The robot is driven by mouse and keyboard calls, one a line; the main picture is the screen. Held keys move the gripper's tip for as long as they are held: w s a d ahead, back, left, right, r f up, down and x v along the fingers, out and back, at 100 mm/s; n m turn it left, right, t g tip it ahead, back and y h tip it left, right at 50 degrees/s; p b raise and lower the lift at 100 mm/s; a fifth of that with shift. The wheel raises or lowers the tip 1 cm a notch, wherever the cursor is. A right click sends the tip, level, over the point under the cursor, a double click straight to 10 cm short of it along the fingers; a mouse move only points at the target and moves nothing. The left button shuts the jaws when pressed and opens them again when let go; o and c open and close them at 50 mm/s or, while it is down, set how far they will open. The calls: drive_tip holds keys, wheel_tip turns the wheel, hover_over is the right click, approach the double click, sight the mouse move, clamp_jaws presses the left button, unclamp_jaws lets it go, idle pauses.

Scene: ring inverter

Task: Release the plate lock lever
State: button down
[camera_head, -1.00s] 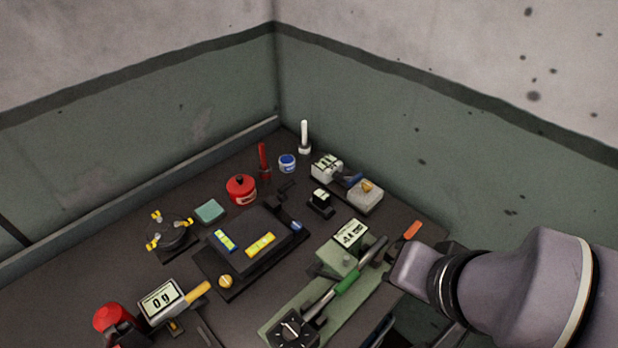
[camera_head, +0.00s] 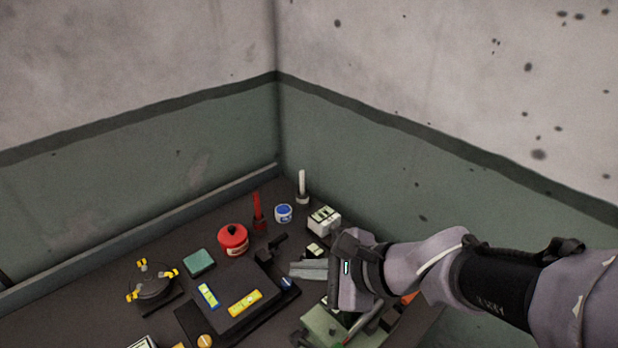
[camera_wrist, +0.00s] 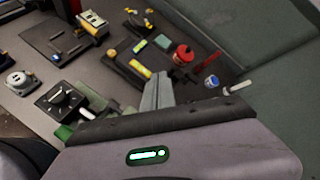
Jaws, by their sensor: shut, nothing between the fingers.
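A black plate (camera_head: 232,280) with two yellow spirit levels lies on the bench. A black lever-like handle (camera_head: 271,247) stands at its back corner; I cannot tell for sure that this is the plate lock lever. A small blue-tipped knob (camera_head: 287,282) shows at the plate's right edge. My gripper (camera_head: 297,269) is shut and empty, its fingers pointing left, to the right of the plate and handle in the head view. In the wrist view the shut fingers (camera_wrist: 155,92) show in front of the plate, hiding part of the bench. I see no clear contact.
A red pot (camera_head: 233,240), a red upright lever (camera_head: 258,212), a blue-lidded jar (camera_head: 283,213) and a white stick (camera_head: 302,187) stand behind. A teal block (camera_head: 199,262) and a yellow-knobbed device (camera_head: 152,283) are left. A green fixture (camera_head: 318,327) lies under my arm. Walls close the back.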

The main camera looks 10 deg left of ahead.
drive_tip(key=w+f+m+t, duration=0.2)
drive_tip(key=w+f+m, duration=0.4)
drive_tip(key=w+m, duration=0.15)
drive_tip(key=m+t, duration=0.1)
drive_tip(key=m, duration=0.3)
approach(279, 243)
drive_tip(key=shift+h, duration=0.4)
drive_tip(key=b+x, duration=0.3)
drive_tip(key=x, duration=0.3)
drive_tip(key=shift+w+a+f+b, duration=0.1)
drive_tip(key=shift+w+f+b, duration=0.1)
drive_tip(key=shift+b, duration=0.1)
drive_tip(key=shift+r, duration=0.1)
drive_tip(key=shift+w+a+r, duration=0.5)
drive_tip(key=shift+w+a, duration=0.1)
drive_tip(key=shift+a, duration=0.05)
